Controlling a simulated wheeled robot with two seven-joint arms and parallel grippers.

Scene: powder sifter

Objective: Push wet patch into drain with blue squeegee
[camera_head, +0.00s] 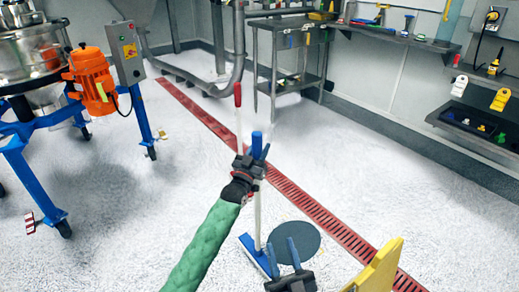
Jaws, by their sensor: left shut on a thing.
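The blue squeegee has a long pale handle with a red top end (238,95) and a blue head (254,254) low in the view. My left gripper (260,146) is shut on its handle, which stands nearly upright. A dark, round wet patch (300,241) lies on the floor just right of the head. The drain (323,219) is a red slotted channel running diagonally behind and to the right of the patch. My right gripper (283,254) is at the bottom edge, its blue fingers apart and empty, in front of the patch. It hides part of the patch.
A yellow object (379,268) stands at bottom right, partly cut off. A blue-legged machine with an orange motor (91,80) is at left. A steel table (290,55) and wall shelves (400,38) are behind. Open pale floor lies left of the drain.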

